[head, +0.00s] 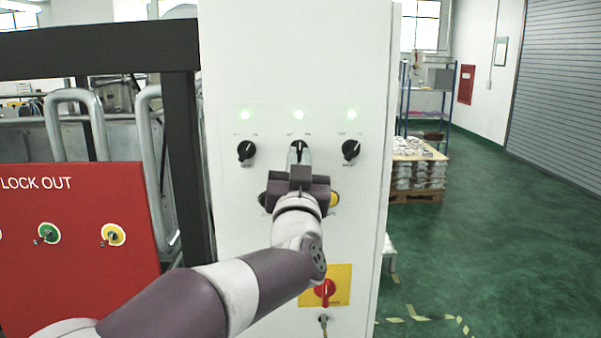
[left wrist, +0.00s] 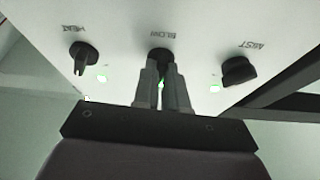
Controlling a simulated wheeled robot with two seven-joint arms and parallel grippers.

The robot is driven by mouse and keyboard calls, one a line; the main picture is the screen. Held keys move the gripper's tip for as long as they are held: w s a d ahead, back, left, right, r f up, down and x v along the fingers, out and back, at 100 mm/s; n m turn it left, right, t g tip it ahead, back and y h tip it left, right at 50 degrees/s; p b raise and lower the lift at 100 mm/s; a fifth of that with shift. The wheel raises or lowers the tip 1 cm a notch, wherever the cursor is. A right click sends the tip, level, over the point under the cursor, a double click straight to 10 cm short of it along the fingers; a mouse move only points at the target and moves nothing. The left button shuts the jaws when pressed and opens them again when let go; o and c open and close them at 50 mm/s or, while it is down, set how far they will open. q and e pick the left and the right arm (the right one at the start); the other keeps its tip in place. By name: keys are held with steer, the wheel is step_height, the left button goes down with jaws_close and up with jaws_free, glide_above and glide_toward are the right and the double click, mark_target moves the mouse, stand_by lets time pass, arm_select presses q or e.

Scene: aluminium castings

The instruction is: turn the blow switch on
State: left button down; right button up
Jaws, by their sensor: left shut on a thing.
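The blow switch (head: 299,146) is the middle black rotary knob in a row of three on a white cabinet. A green lamp (head: 298,114) glows above it. In the left wrist view, the black knob (left wrist: 160,54) sits by the label BLOW. My left gripper (head: 299,160) is in front of the cabinet with its fingers at this knob. In the left wrist view, my left gripper (left wrist: 161,70) is shut on the knob, one finger on each side. The fingers hide much of the knob, so its exact angle is hard to tell. My right gripper is not in view.
Black knobs stand left (head: 246,151) and right (head: 351,150), both under lit green lamps. Below are a partly hidden yellow button (head: 334,199) and a red rotary switch (head: 325,291) on a yellow plate. A red lock-out board (head: 75,265) stands left. Green floor is open at right.

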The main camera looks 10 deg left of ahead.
arm_select(q)
steer(key=shift+s+a+r+m+h+b, duration=0.15)
steer(key=shift+m+h+b, duration=0.45)
steer(key=shift+m, duration=1)
steer(key=shift+a+r+m+h+b, duration=0.1)
steer(key=shift+r+m+h+b, duration=0.2)
steer(key=shift+m+h, duration=0.95)
steer(key=shift+m, duration=0.65)
steer(key=c, duration=1.2)
jaws_free()
steer(key=shift+f, duration=0.25)
steer(key=shift+w+f, duration=0.1)
steer(key=shift+w, duration=0.1)
steer(key=b+v, duration=0.7)
steer(key=v, duration=0.5)
steer(key=shift+s+f, duration=0.1)
steer(key=shift+s, duration=0.25)
